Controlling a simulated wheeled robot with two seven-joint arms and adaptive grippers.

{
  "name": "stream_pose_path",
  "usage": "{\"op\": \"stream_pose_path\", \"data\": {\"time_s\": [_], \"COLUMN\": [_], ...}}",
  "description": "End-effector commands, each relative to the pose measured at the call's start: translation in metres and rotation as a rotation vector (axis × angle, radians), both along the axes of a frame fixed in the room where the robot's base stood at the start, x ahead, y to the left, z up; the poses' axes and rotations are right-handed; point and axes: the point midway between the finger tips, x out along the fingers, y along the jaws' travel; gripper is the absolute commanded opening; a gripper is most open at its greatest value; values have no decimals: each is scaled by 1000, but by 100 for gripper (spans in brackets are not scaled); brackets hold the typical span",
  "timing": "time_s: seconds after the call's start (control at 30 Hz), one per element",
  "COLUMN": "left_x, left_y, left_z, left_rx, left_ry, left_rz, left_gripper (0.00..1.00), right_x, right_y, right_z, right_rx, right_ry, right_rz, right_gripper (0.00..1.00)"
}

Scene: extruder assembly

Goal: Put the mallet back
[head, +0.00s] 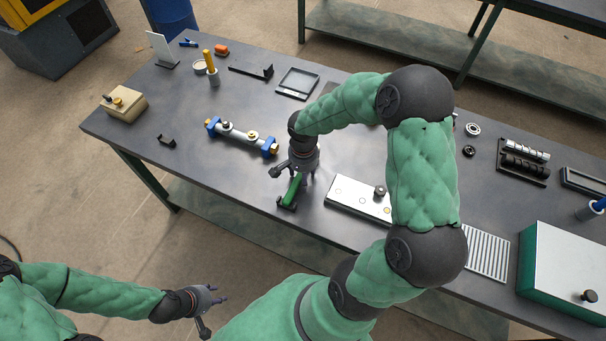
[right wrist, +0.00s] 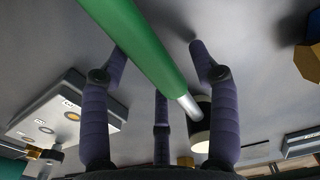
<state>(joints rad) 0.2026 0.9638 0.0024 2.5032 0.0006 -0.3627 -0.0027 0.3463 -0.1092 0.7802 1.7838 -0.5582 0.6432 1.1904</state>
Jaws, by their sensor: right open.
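The mallet has a green handle (head: 292,187), a short silver shaft and a dark head with a pale face (head: 287,203). It is near the table's front edge, beneath my right gripper (head: 289,175). In the right wrist view the handle (right wrist: 140,45) runs between the spread fingers of my right gripper (right wrist: 160,85), with the head (right wrist: 200,128) beside the right finger. The right gripper is open; I cannot tell whether a finger touches the mallet. My left gripper (head: 213,308) is open and empty, in front of the table and off it.
A white plate (head: 355,197) lies right of the mallet. A silver rod with blue clamps (head: 240,135) lies to its left. A small black bracket (head: 166,141) and a beige box (head: 124,103) stand farther left.

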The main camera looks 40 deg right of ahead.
Motion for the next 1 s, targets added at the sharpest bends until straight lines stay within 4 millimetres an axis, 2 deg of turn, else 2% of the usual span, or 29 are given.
{"op": "stream_pose_path", "data": {"time_s": [0.17, 0.4, 0.6, 0.8, 1.0], "left_x": [0, 0, 0, 0, 0], "left_y": [0, 0, 0, 0, 0], "left_z": [0, 0, 0, 0, 0], "left_rx": [0, 0, 0, 0, 0], "left_ry": [0, 0, 0, 0, 0], "left_rz": [0, 0, 0, 0, 0], "left_gripper": [40, 40, 40, 40, 40], "right_x": [2, 1, 1, 1, 1], "right_y": [-1, -1, -1, -1, -1], "right_z": [24, 72, 103, 116, 118], "right_rx": [-2, -2, -2, 0, 0], "right_ry": [-8, -7, -5, -2, -2], "right_rz": [0, 0, 0, 0, 0], "right_gripper": [61, 61, 61, 61, 61]}}
